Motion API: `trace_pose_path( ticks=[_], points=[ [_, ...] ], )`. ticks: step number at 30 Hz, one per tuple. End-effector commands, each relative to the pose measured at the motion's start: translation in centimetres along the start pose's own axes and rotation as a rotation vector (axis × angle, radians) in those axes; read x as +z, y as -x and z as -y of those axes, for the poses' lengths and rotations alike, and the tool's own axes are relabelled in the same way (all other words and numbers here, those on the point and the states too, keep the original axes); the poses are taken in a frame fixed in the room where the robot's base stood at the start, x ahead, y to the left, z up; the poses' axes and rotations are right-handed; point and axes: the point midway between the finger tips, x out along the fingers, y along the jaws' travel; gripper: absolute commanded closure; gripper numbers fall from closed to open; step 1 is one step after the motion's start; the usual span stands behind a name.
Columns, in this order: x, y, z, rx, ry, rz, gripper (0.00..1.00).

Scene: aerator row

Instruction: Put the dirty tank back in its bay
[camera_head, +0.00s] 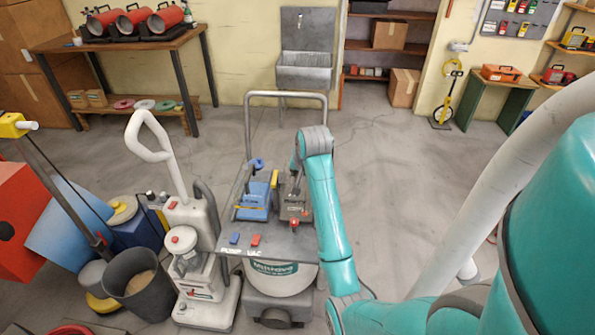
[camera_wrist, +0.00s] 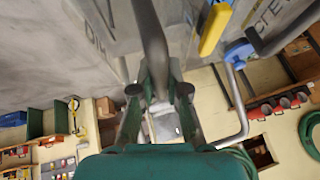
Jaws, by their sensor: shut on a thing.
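The grey-brown tank (camera_head: 294,209), which I take to be the dirty tank, is on or just above the cart deck (camera_head: 285,240), right of the blue tank. My gripper (camera_head: 297,182) is over it. In the wrist view my gripper (camera_wrist: 159,95) is shut on a dark grey handle bar (camera_wrist: 150,35) running between its fingers.
A tall grey push-bar (camera_head: 286,95) rises behind the deck. A red latch (camera_head: 255,239) and a blue latch (camera_head: 234,238) sit at its front. A white upright machine (camera_head: 196,225) and a dark bucket (camera_head: 140,283) crowd the left. Floor behind the cart is clear.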

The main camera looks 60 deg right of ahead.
Motion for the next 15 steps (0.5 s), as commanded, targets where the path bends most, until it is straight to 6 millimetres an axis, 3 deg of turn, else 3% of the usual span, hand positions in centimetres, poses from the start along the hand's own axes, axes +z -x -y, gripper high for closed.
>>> trace_pose_path(
  ticks=[15],
  points=[
    [0.40, -0.70, -0.21, 0.000, 0.000, -0.001, 1.00]
  ],
)
